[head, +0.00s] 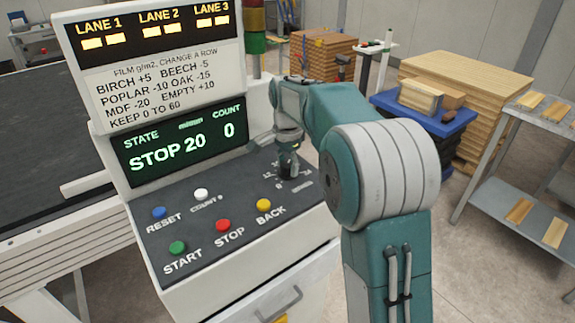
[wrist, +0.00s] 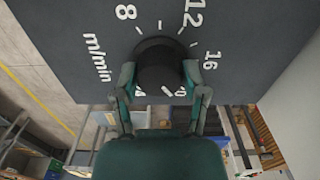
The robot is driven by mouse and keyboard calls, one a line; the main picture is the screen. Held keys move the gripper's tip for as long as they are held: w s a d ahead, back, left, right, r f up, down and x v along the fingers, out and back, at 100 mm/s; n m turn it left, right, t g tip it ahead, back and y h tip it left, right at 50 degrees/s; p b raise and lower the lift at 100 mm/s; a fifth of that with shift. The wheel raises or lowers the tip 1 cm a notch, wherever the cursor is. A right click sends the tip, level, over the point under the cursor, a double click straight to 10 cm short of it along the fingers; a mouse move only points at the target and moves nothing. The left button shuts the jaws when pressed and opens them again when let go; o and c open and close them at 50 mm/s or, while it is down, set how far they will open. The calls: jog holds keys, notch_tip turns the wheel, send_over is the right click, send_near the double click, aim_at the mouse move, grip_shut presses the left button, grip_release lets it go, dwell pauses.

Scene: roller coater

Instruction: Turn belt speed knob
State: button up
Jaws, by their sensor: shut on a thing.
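The black belt speed knob (wrist: 160,66) sits on the dark panel, ringed by a scale with 8, 12 and 16 readable and the label m/min beside it. My gripper (wrist: 158,78) is shut on the knob, one finger on each side of it. In the head view my gripper (head: 288,165) reaches down to the right part of the sloped control panel (head: 185,250), and the knob there is mostly hidden by it. The green display (head: 180,150) reads STATE STOP, 20 under m/min, and COUNT 0.
The panel also carries blue RESET (head: 159,212), white COUNT 0 (head: 201,194), green START (head: 177,248), red STOP (head: 223,225) and yellow BACK (head: 264,204) buttons. The upper sign (head: 150,60) lists film values. A blue cart (head: 425,115) and metal shelf (head: 515,180) stand right.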

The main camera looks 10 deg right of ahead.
jog(key=n, duration=0.5)
jog(key=shift+f+n, duration=0.15)
jog(key=shift+n, duration=0.15)
jog(key=n, duration=1.1)
jog(key=shift+n, duration=0.3)
jog(key=n, duration=0.5)
jog(key=shift+n, duration=0.4)
jog(key=o, duration=1.2)
jog(key=shift+c, duration=0.2)
